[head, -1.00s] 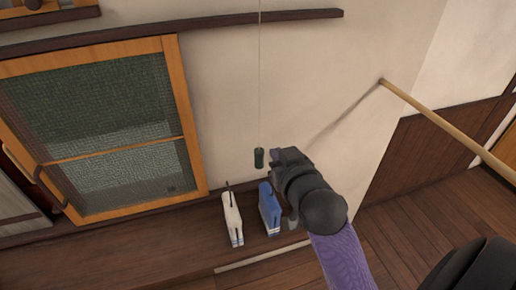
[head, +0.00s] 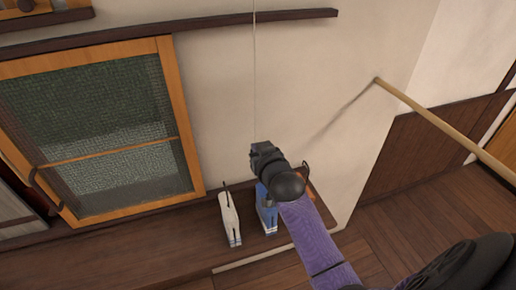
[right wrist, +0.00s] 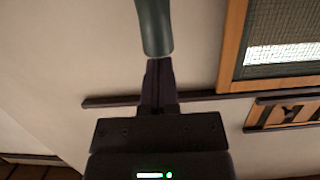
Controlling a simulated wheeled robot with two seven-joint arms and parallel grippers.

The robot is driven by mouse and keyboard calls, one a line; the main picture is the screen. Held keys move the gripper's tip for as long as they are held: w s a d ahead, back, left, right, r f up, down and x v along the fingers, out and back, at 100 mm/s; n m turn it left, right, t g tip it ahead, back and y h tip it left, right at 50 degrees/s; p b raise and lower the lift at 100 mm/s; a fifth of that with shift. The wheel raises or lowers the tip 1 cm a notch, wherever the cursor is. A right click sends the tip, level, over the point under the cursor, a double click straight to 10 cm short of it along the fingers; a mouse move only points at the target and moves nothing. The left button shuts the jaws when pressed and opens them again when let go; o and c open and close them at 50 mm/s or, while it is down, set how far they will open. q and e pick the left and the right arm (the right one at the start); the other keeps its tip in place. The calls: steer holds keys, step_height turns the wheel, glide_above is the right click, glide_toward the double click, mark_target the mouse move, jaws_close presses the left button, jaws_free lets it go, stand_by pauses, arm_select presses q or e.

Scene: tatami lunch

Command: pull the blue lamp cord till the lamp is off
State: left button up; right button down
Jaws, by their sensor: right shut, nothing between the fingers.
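The thin pale lamp cord (head: 254,70) hangs straight down in front of the wall in the head view. Its lower end is hidden behind my right gripper (head: 257,149). In the right wrist view a dark grey-green pull (right wrist: 153,25) shows, with its near end at the fingertips of my right gripper (right wrist: 159,66). The fingers are shut together with nothing between them. I cannot tell whether they touch the pull. No blue shows on the cord. The lamp and my left gripper are out of view.
A wood-framed window (head: 100,130) is at left. A bamboo pole (head: 440,122) slants at right. The wall around the cord is clear.

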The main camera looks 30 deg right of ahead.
step_height(320, 180, down, 4)
steer(key=b, duration=0.2)
steer(key=shift+f+b, duration=0.1)
steer(key=shift+b, duration=0.2)
steer(key=s+a+r+p, duration=0.2)
steer(key=s+r+p, duration=0.2)
steer(key=s, duration=0.5)
step_height(320, 180, up, 3)
steer(key=shift+s+f, duration=0.2)
steer(key=shift+s, duration=0.05)
steer(key=shift+a, duration=0.1)
stand_by(1.1)
